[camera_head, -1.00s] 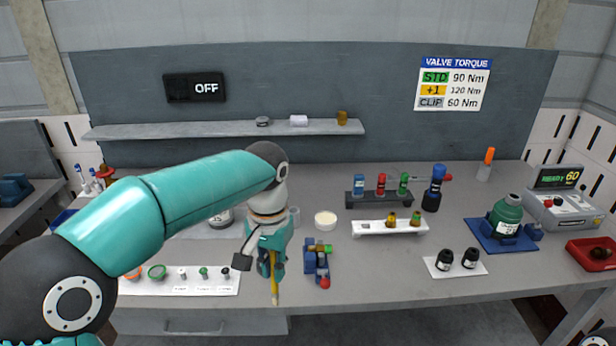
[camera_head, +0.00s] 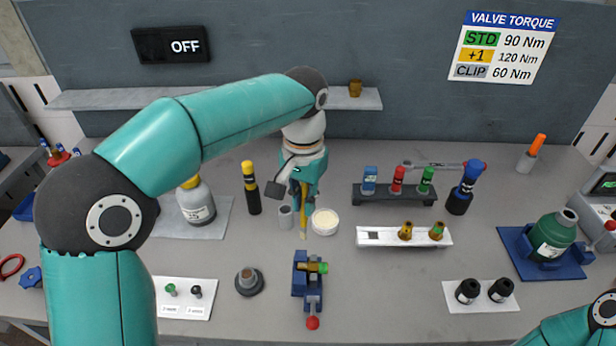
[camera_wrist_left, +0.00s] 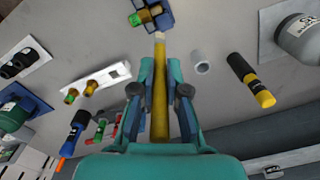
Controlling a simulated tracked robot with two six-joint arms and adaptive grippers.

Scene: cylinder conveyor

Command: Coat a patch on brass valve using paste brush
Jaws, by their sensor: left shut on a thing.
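My left gripper (camera_head: 303,190) is shut on the yellow-handled paste brush (camera_head: 303,212), which points down. In the left wrist view the brush (camera_wrist_left: 160,85) runs between the fingers (camera_wrist_left: 160,100), its pale tip toward the valve. The brass valve (camera_head: 313,267), with a green end, lies in a blue vise (camera_head: 300,284) with a red knob. It also shows at the top of the left wrist view (camera_wrist_left: 147,15). In the head view the brush tip appears between the valve and the round paste dish (camera_head: 324,222); its height is unclear. My right gripper is out of view.
A grey cup (camera_head: 285,217) and a black-yellow bottle (camera_head: 251,188) stand left of the dish. A white rack (camera_head: 375,237) and a dark rack (camera_head: 385,195) stand right. A dark round stand (camera_head: 249,282) is left of the vise.

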